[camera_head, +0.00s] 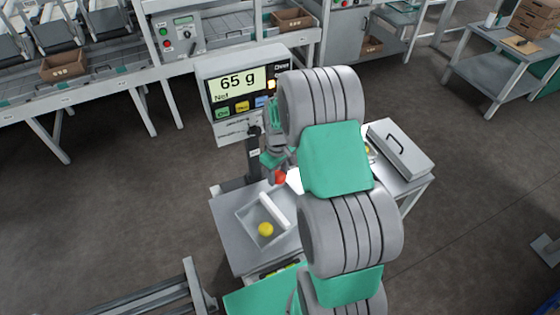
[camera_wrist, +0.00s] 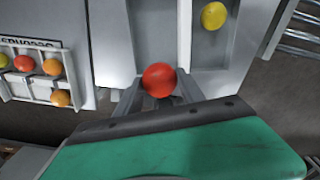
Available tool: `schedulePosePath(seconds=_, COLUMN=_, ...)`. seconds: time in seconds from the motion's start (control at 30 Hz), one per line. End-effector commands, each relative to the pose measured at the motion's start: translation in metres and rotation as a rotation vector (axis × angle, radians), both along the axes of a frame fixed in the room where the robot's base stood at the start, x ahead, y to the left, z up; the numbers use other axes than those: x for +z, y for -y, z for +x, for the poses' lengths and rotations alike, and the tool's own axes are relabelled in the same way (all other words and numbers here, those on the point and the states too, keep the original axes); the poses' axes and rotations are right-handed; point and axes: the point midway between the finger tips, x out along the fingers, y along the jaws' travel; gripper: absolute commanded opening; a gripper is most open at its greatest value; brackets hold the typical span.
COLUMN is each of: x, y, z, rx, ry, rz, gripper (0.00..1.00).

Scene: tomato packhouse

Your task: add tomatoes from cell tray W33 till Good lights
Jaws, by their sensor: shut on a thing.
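My gripper (camera_head: 279,174) is shut on a red tomato (camera_head: 281,178) above the bench, behind and to the right of a pale open tray (camera_head: 245,215). In the wrist view the red tomato (camera_wrist: 158,79) sits between the fingers of my gripper (camera_wrist: 158,92). A yellow tomato (camera_head: 265,229) lies in the pale tray; it also shows in the wrist view (camera_wrist: 214,15). A cell tray (camera_wrist: 22,90) at left in the wrist view holds several orange, red and yellow-green tomatoes; its label is unreadable. The scale display (camera_head: 238,84) reads 65 g Net, with an amber lamp (camera_head: 272,85) lit.
My arm hides the bench's middle. A conveyor line (camera_head: 100,85) runs along the back left, and a side table (camera_head: 500,60) stands at back right. The floor between is clear.

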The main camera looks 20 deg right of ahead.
Motion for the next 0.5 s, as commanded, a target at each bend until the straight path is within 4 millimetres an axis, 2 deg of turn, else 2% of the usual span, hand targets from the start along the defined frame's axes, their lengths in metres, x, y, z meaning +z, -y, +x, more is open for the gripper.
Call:
schedulePosePath(seconds=0.1, x=-0.012, y=0.007, z=-0.002, rx=0.032, ry=-0.001, rz=0.001, gripper=0.26)
schedulePosePath(seconds=0.27, x=-0.026, y=0.009, z=-0.001, rx=0.034, ry=0.001, rz=-0.001, gripper=0.26)
schedulePosePath(seconds=0.5, x=-0.057, y=0.009, z=-0.002, rx=0.03, ry=0.0, rz=0.0, gripper=0.26)
